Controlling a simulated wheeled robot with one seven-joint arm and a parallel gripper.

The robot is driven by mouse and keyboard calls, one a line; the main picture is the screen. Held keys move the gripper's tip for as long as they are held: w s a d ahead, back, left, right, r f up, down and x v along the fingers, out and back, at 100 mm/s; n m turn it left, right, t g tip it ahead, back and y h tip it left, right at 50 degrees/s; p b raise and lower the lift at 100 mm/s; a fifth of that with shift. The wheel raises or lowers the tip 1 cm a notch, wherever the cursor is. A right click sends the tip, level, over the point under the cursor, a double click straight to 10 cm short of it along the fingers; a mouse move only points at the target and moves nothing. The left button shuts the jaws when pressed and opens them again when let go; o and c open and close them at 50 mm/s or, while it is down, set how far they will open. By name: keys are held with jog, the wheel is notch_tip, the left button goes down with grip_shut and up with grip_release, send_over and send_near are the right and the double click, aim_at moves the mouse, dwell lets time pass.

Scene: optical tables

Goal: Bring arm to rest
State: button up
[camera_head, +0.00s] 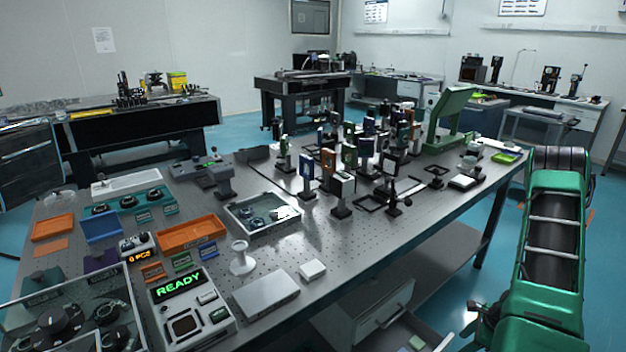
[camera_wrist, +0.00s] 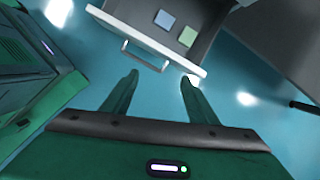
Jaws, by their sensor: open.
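My gripper (camera_wrist: 158,82) shows in the wrist view with its two fingers spread apart and nothing between them. It points down over the blue floor (camera_wrist: 100,55), close to the front of a drawer. My green arm (camera_head: 552,250) is folded at the right side in the head view, beside the optical table (camera_head: 375,255) and clear of its top. The fingers are not visible in the head view.
An open drawer (camera_head: 425,338) sticks out below the table; its handle (camera_wrist: 145,55) is just beyond my fingers. It holds a blue pad (camera_wrist: 165,20) and a green pad (camera_wrist: 187,36). The tabletop is crowded with optical mounts. Floor at the right is free.

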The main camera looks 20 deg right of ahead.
jog(key=a+r+n+g, duration=0.1)
jog(key=a+r+n, duration=0.25)
jog(key=r, duration=0.65)
jog(key=a+r+n+g+h, duration=0.1)
jog(key=a+r+n, duration=0.25)
jog(key=r, duration=0.55)
jog(key=a+r+n, duration=0.3)
jog(key=r+n, duration=0.1)
jog(key=r, duration=0.6)
jog(key=s+a+r+n, duration=0.5)
jog(key=s+a+r, duration=0.1)
jog(key=s, duration=0.3)
jog(key=s+a+r+n+g, duration=0.1)
jog(key=s+a+r+n, duration=0.3)
jog(key=s+a+r, duration=0.3)
notch_tip(320, 180, up, 2)
jog(key=shift+s+a+r+n, duration=0.15)
jog(key=shift+s+n, duration=0.25)
jog(key=shift+s, duration=0.5)
jog(key=shift+w, duration=0.1)
jog(key=shift+w+f+h, duration=0.3)
jog(key=shift+w+f, duration=0.05)
jog(key=shift+w, duration=0.15)
